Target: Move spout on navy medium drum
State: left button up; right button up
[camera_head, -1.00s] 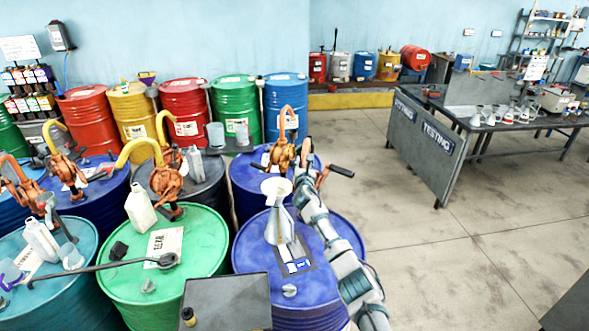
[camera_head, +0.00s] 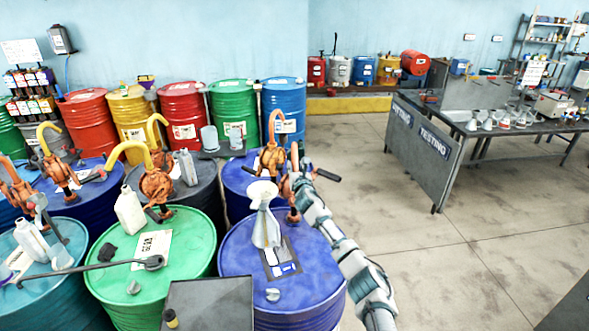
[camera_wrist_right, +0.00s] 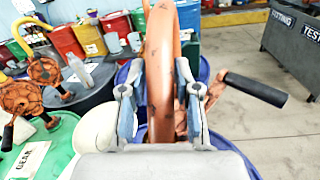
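A navy drum (camera_head: 250,295) stands at the front centre in the head view, with another navy drum (camera_head: 235,180) behind it. Orange pump parts and a curved orange spout (camera_head: 271,128) rise there. My right gripper (camera_head: 295,165) is beside the pump. In the right wrist view, the orange spout (camera_wrist_right: 161,75) stands between my two fingers (camera_wrist_right: 160,100). A gap shows on the left; contact on the right is unclear. My left gripper is not in view.
A white funnel (camera_head: 266,230) stands on the front navy drum. A black-gripped crank handle (camera_wrist_right: 256,90) sticks out to the right of the spout. A green drum (camera_head: 190,240) with a white jug (camera_head: 130,212) is on the left. Open floor (camera_head: 450,260) lies to the right.

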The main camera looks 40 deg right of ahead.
jog(key=o, duration=0.3)
jog(key=shift+r, duration=0.15)
jog(key=shift+o, duration=0.2)
jog(key=shift+d, duration=0.1)
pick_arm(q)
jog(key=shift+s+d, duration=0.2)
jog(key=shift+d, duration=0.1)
pick_arm(e)
jog(key=v, duration=1.1)
jog(key=shift+s, duration=0.4)
jog(key=shift+f, duration=0.25)
